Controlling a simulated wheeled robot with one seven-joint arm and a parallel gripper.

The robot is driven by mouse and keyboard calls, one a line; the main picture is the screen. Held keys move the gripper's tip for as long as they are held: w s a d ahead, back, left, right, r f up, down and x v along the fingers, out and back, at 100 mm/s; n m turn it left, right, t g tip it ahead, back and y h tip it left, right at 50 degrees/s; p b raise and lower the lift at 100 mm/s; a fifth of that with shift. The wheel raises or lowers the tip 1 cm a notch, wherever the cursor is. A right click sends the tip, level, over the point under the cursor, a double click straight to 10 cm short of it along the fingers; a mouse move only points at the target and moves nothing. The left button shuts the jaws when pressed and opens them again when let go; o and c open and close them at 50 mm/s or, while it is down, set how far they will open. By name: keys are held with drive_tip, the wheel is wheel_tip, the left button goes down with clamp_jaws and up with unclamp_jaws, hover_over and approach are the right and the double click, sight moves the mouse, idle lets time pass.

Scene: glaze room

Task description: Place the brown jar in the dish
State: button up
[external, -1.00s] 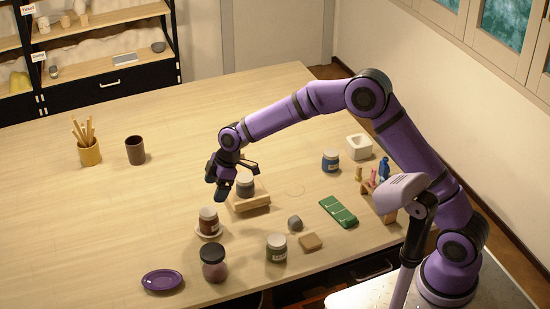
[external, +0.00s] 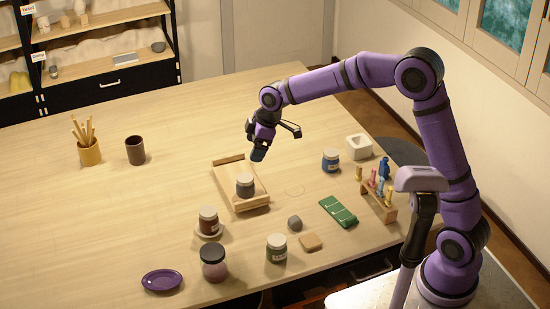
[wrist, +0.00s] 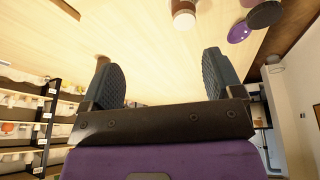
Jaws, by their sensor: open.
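In the wrist view the brown jar (wrist: 183,7) shows at the top edge, partly cut off. A purple oval dish (external: 162,281) lies empty near the front edge. My gripper (external: 258,153) is raised above the table, behind the wooden stand and apart from the jar. In the wrist view its two fingers (wrist: 160,78) are spread with nothing between them.
A grey jar (external: 245,185) stands on the wooden stand (external: 228,178). A dark-lidded jar (external: 214,264) and a green-grey jar (external: 277,249) stand in front. A blue jar (external: 331,160), green palette (external: 338,211) and small rack (external: 378,205) are right. The table's left middle is clear.

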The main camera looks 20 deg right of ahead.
drive_tip(key=s+d+r+m+t+h, duration=0.1)
drive_tip(key=s+d+r+m, duration=0.35)
drive_tip(key=d, duration=0.75)
drive_tip(key=s+d+r+m+t+h, duration=0.1)
drive_tip(key=s+d+r+m, duration=0.1)
drive_tip(key=s+d+r, duration=0.75)
drive_tip(key=s+d+f+m+t+h, duration=0.1)
drive_tip(key=s+d+f+m, duration=0.3)
drive_tip(key=s+d, duration=1.2)
drive_tip(key=d+m, duration=0.2)
drive_tip(key=m, duration=0.2)
drive_tip(key=shift+s+d+f+m+t+h, duration=0.2)
drive_tip(key=shift+s+d+m+t+h, duration=0.1)
drive_tip(key=shift+s+m, duration=0.05)
